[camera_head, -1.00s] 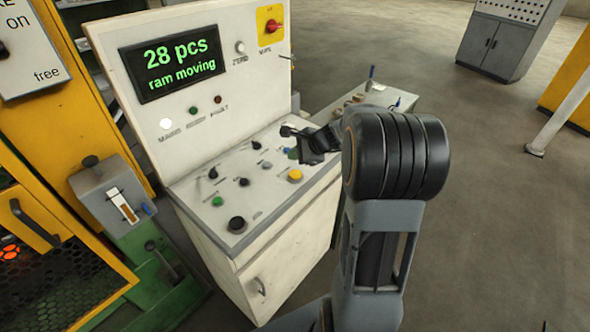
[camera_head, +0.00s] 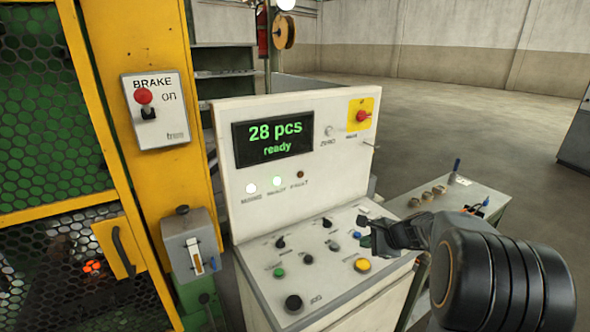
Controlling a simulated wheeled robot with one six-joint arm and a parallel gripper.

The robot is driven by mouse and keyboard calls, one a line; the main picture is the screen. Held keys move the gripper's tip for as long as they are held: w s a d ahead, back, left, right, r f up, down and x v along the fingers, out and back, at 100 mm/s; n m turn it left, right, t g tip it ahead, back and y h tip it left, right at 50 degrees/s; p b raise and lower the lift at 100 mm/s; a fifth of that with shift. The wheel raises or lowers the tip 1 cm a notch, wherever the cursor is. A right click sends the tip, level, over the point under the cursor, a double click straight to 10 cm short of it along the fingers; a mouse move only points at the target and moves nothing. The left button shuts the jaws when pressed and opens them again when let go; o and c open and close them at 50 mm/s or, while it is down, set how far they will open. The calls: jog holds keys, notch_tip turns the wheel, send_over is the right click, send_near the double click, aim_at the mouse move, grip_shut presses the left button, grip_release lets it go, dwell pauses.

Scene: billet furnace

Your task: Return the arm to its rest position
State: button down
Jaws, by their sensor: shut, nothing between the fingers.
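My gripper (camera_head: 368,233) shows in front of the right part of the control desk. It is dark, shut and holds nothing. I cannot tell whether the gripper touches the panel.
The yellow furnace frame (camera_head: 165,55) with mesh guards stands at the left, with a brake switch box (camera_head: 157,108) on it. A grey lever box (camera_head: 190,243) is left of the desk. A low side bench (camera_head: 400,202) stands at right. Open floor (camera_head: 470,125) lies behind.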

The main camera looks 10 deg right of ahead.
jog(key=s+f+n, duration=0.1)
jog(key=s+n+g, duration=0.1)
jog(key=s, duration=0.1)
jog(key=s+a+f+n+g, duration=0.1)
jog(key=n, duration=0.1)
jog(key=shift+s+f+h, duration=0.3)
jog(key=shift+s+f, duration=0.05)
jog(key=shift+s, duration=0.05)
jog(key=s+a+r+n+h, duration=0.2)
jog(key=s+a+r+n, duration=0.1)
jog(key=s+n, duration=0.4)
jog(key=s+a+r+n+g+h, duration=0.1)
jog(key=s+a+r+n, duration=0.3)
jog(key=s, duration=0.5)
jog(key=a+n+h, duration=0.1)
jog(key=a+n, duration=0.1)
jog(key=n, duration=0.1)
jog(key=shift+s+a+n+h, duration=0.2)
jog(key=shift+s+n+h, duration=0.05)
jog(key=shift+n+h, duration=0.15)
